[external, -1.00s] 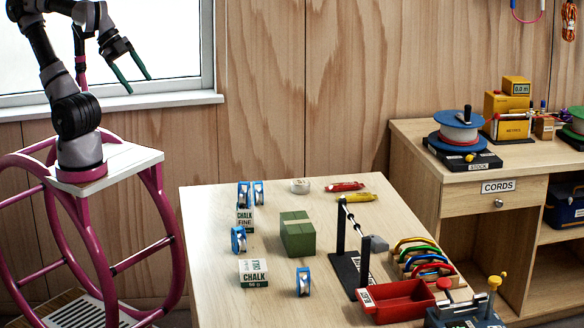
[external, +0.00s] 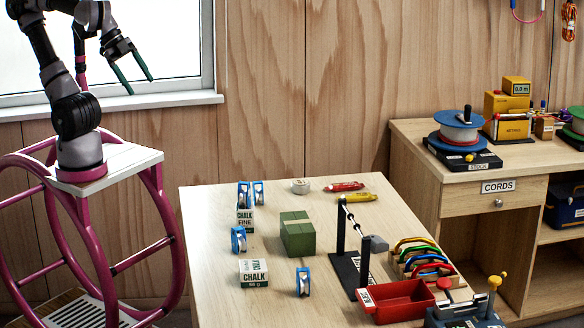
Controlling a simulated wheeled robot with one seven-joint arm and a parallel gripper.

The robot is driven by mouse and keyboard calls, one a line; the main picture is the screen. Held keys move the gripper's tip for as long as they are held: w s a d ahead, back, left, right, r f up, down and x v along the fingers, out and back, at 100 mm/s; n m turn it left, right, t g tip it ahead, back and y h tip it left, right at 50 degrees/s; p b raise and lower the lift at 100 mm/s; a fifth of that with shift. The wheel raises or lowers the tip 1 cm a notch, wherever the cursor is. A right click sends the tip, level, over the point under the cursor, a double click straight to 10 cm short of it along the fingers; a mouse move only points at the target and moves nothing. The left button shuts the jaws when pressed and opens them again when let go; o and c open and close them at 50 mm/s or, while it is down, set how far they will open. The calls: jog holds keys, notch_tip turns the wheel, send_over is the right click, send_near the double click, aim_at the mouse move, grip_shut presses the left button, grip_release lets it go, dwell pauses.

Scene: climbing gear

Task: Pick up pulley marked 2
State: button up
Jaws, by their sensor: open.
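Several blue-framed pulleys stand on the table. Two stand side by side at the back left, a left one (external: 243,195) and a right one (external: 259,194), behind a chalk box. Another pulley (external: 239,239) stands at the left edge between the two chalk boxes. One more pulley (external: 303,282) stands nearer the front, right of the front chalk box. I cannot read a number on any of them, so I cannot tell which is marked 2. My gripper (external: 139,86) has dark green fingers, spread open and empty. It is raised in front of the window, left of the table and away from the pulleys.
Chalk boxes (external: 253,273) (external: 245,219) and a green block (external: 297,235) stand among the pulleys. A black rack (external: 346,268), a red tray (external: 398,302) and coloured carabiners (external: 425,262) fill the right side. A tape roll (external: 300,186) and red and yellow items lie at the back. The front left is clear.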

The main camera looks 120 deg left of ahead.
jog(key=w+a+f+n+g+h, duration=0.2)
jog(key=w+a+f+n+g, duration=0.25)
jog(key=w+f+n, duration=0.3)
jog(key=n+t+h, duration=1.1)
jog(key=n+h, duration=0.2)
jog(key=n, duration=1)
send_near(258, 182)
jog(key=x, duration=1)
jog(key=shift+f, duration=0.4)
grip_shut()
